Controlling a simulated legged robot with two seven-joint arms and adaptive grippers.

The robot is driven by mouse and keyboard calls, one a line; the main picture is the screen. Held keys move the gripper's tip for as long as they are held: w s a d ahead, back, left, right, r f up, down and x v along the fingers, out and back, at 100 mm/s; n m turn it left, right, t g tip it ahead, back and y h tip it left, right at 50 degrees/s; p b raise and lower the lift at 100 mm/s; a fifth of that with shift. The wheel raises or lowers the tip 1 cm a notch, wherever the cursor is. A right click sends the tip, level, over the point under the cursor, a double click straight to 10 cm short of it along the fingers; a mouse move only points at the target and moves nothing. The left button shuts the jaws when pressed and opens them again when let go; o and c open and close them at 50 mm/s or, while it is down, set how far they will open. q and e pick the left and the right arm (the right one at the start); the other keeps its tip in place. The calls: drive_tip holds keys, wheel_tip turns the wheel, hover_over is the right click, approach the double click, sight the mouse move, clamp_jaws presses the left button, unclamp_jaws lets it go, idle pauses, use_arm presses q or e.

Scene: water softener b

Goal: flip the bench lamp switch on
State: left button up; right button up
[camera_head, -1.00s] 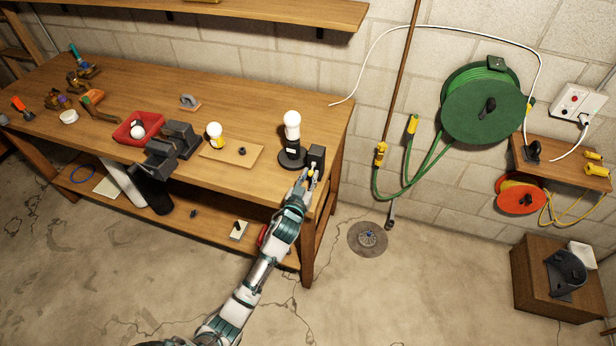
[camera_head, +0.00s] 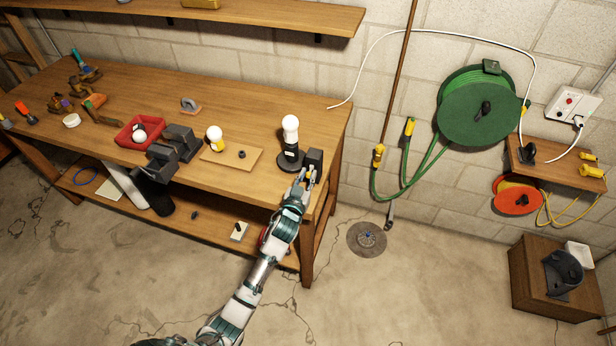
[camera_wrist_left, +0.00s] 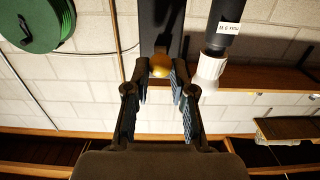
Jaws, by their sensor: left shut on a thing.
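The bench lamp (camera_head: 290,130) stands upright near the right end of the workbench, with a white bulb on a black base. A black switch box (camera_head: 315,157) stands just right of its base. The knob is hidden in the head view. The lamp (camera_wrist_left: 212,65) also shows in the wrist view, beside the box. My right gripper is out of view.
On the workbench (camera_head: 250,90) are a wooden board with a small yellow-based bulb (camera_head: 215,136), a dark vise (camera_head: 170,148) and a red tray (camera_head: 135,131). A green hose reel (camera_head: 482,112) hangs on the wall to the right. Open floor lies in front.

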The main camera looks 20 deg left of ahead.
use_arm(q)
drive_tip(key=shift+r, duration=0.35)
drive_tip(key=shift+r+p, duration=0.6)
drive_tip(key=shift+c, duration=0.2)
drive_tip(key=shift+f, duration=0.1)
clamp_jaws()
drive_tip(key=o, duration=0.6)
unclamp_jaws()
drive_tip(key=shift+f, duration=0.1)
drive_tip(key=shift+o, duration=0.2)
